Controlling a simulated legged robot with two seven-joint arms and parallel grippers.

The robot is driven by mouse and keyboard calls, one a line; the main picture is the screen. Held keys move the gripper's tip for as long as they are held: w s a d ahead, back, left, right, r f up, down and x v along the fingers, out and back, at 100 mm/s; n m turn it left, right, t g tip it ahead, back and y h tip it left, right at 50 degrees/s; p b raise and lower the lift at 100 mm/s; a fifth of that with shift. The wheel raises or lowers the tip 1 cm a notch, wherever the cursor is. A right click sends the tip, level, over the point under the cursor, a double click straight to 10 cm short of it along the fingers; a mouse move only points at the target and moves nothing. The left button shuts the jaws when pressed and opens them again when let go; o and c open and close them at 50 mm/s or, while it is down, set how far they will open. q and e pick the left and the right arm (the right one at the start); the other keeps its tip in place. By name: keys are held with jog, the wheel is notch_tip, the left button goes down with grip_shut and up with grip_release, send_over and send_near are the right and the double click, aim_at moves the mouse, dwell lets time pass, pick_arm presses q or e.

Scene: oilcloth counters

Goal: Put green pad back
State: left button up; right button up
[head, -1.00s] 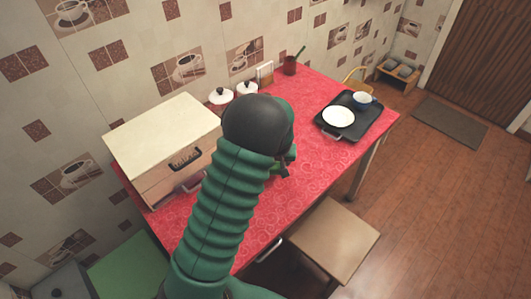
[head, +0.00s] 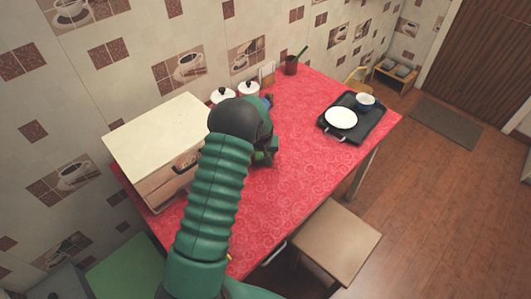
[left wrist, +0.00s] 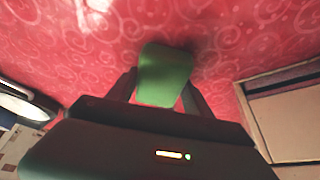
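The green pad (left wrist: 163,75) shows in the left wrist view between the two fingers of my left gripper (left wrist: 160,90), which touch its sides. The gripper is shut on it, over the red cloth. In the head view my left gripper (head: 268,152) is over the middle of the red table, right of the cream-topped wooden box (head: 158,140). My green arm and dark wrist hide most of the gripper and pad there. My right gripper is in neither view.
White lidded pots (head: 248,89), a small upright holder (head: 267,72) and a dark red cup (head: 291,66) stand along the wall. A black tray (head: 360,127) with a white plate and blue cup is at the far right. The red cloth (head: 275,205) between is clear.

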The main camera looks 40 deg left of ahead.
pick_arm(q)
jog(key=o, duration=0.3)
jog(key=shift+s+a+f, duration=0.15)
jog(key=shift+s+a, duration=0.1)
jog(key=shift+a, duration=0.2)
jog(key=shift+w+d, duration=0.2)
jog(key=shift+d, duration=0.35)
jog(key=shift+s+a+f, duration=0.1)
jog(key=shift+s+a, duration=0.05)
jog(key=shift+a, duration=0.05)
jog(key=shift+d, duration=0.2)
